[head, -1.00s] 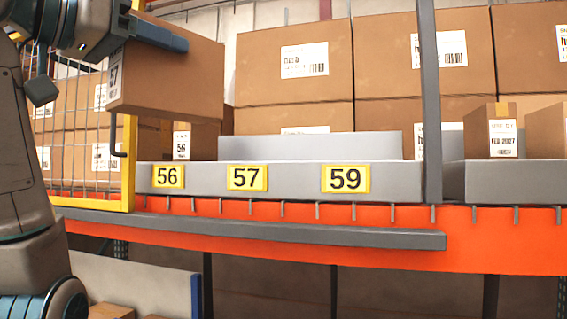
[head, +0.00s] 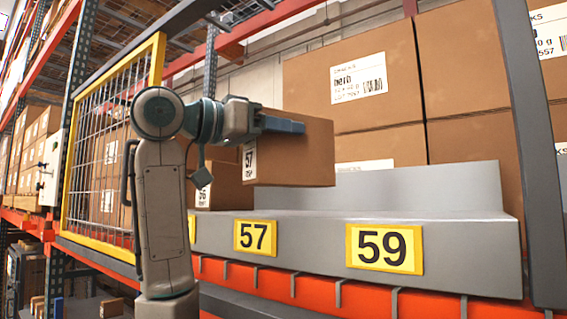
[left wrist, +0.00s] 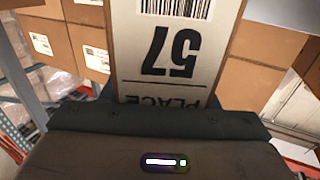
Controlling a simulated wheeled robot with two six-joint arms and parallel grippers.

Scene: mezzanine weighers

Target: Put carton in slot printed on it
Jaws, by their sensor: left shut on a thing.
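The brown carton (head: 305,165) has a white end label printed 57. My left gripper (head: 284,124) is shut on it near its top and holds it up, roughly level. In the left wrist view the carton's label (left wrist: 172,45) reads 57 and PLACE, upside down, just beyond the gripper (left wrist: 160,118). The carton hangs above the grey shelf tray, over the yellow 57 sign (head: 256,237) and a little to its right. A gap shows between its underside and the tray's front edge. My right gripper is out of view.
A carton marked 56 (head: 228,190) stands on the tray just left of the held one. A yellow mesh guard (head: 100,150) stands left; a grey post (head: 535,150) stands right.

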